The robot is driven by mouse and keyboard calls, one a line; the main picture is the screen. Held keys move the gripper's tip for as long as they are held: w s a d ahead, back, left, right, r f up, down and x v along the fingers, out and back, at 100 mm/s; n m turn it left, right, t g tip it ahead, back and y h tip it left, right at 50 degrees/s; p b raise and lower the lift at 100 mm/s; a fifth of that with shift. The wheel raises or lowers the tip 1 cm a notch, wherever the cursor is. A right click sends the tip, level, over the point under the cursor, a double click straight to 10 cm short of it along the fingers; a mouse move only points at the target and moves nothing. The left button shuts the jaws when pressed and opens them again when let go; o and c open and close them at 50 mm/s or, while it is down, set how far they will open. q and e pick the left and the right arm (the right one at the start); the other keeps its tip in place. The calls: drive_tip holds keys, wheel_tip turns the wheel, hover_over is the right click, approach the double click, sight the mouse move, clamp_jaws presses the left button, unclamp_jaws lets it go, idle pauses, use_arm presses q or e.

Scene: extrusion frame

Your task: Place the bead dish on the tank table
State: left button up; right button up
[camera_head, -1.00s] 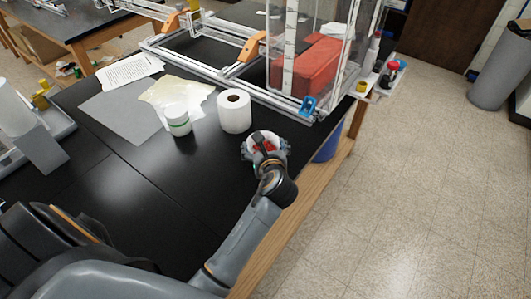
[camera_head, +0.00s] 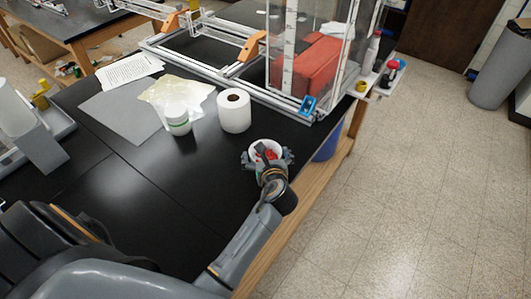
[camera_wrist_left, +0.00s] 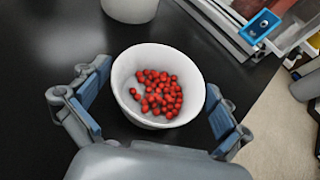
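The bead dish (camera_head: 264,147) is a small white bowl holding many red beads, close to the right edge of the black table. In the left wrist view the dish (camera_wrist_left: 192,112) is upright and centred between my fingers. My left gripper (camera_head: 268,157) is around it, one finger on each side; in the wrist view the open gripper (camera_wrist_left: 158,82) shows narrow gaps between pads and dish wall. The dish appears to rest on the tabletop; its base is partly hidden. A clear-walled tank (camera_head: 284,62) stands on an aluminium frame at the back. My right gripper is not in view.
Papers lie farther left. A blue bracket (camera_head: 307,105) sits on the frame's near corner. The black tabletop (camera_head: 150,170) left of the dish is clear; floor lies right.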

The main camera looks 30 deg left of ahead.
use_arm(q)
drive_tip(key=shift+s+d+r, duration=0.1)
drive_tip(key=shift+r, duration=0.2)
drive_tip(key=p+v, duration=0.7)
drive_tip(key=v, duration=0.3)
drive_tip(key=shift+s+r, duration=0.2)
drive_tip(key=shift+s+d+p, duration=0.4)
